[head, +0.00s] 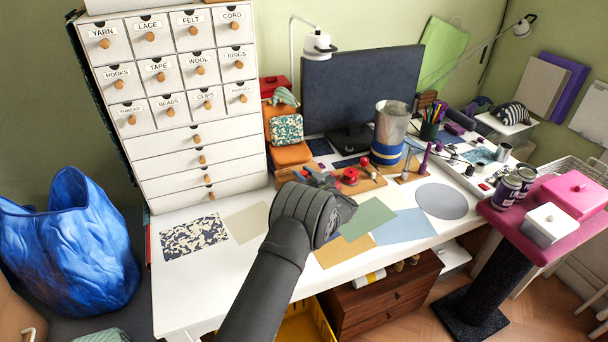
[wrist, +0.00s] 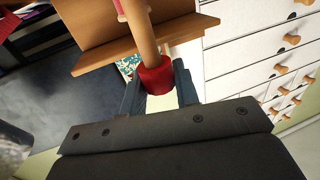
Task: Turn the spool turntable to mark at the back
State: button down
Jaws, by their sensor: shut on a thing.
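The spool turntable's wooden board (head: 372,183) lies on the white table in front of the monitor, with red spools (head: 350,176) on it. In the wrist view a wooden board (wrist: 95,58) and a wooden post with a red end (wrist: 155,76) show close up. My gripper (wrist: 157,90) has one finger on each side of this red end and is shut on it. In the head view my arm and wrist hide the fingertips and part of the board. I cannot make out the mark at the back.
A blue-banded metal can (head: 389,140) stands close behind the board, with a purple-topped post (head: 423,160) to its right. The labelled drawer cabinet (head: 203,150) rises at the left. Flat coloured sheets (head: 370,217) cover the table front.

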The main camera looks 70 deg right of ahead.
jog(key=shift+r, duration=0.1)
jog(key=c, duration=1.1)
grip_release()
jog(key=shift+c, duration=0.2)
jog(key=v, duration=1.7)
jog(key=shift+a, duration=0.2)
jog(key=shift+d, duration=0.1)
jog(key=x, duration=1.7)
jog(key=shift+d, duration=0.1)
